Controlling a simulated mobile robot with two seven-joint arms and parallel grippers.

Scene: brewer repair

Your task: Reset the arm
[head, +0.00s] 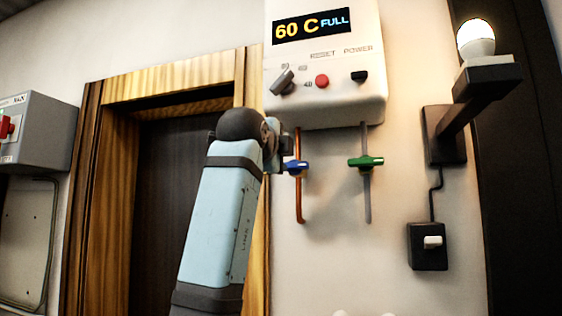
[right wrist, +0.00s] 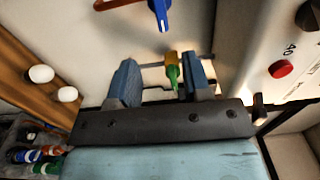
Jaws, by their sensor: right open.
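My right arm rises in front of the door in the head view, its wrist bent toward the wall. The right gripper (head: 272,148) is mostly hidden behind the wrist, just left of the blue valve handle (head: 295,167). In the right wrist view the right gripper (right wrist: 160,78) is open, its two blue-grey fingers apart. The green valve handle (right wrist: 172,72) appears between the fingers there, with no grip on it. The blue handle (right wrist: 159,12) is above them. My left gripper is not in view.
The white brewer (head: 325,95) reads 60 C FULL and has a red button (head: 322,82). The green handle (head: 366,162) sits below it. A lit lamp (head: 475,38) and switch box (head: 428,245) are at right, a grey box (head: 45,130) at left. Bottles (right wrist: 30,155) stand lower left.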

